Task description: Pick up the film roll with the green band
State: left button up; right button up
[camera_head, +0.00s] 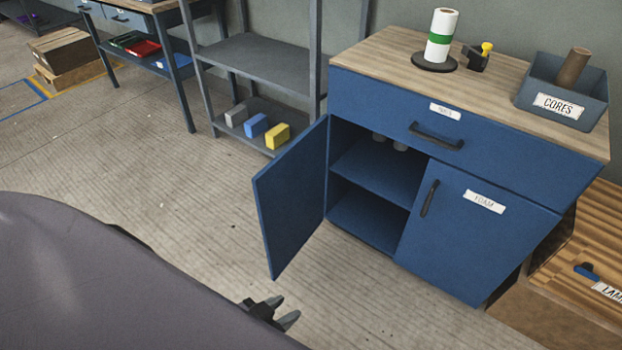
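The white film roll with the green band (440,38) stands upright on a round black base (434,63) on top of the blue cabinet (465,116). My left gripper (284,311) shows at the bottom centre, low over the floor and in front of the cabinet, far from the roll. Its two fingertips look apart, with nothing seen between them. My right gripper is out of view.
The cabinet's left door (291,199) stands open toward me. A small holder with a yellow knob (487,48) is right of the roll. Beyond it is a "CORES" bin (529,97) with a brown tube. A grey shelf (255,60) stands at the left.

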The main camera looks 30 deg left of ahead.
aim_at(444, 21)
jog(key=i+j+z, duration=0.15)
jog(key=j+z, duration=0.25)
jog(key=j, duration=1.45)
jog(key=k+j+z, duration=0.1)
jog(key=j+z, duration=0.25)
jog(key=j, duration=1.5)
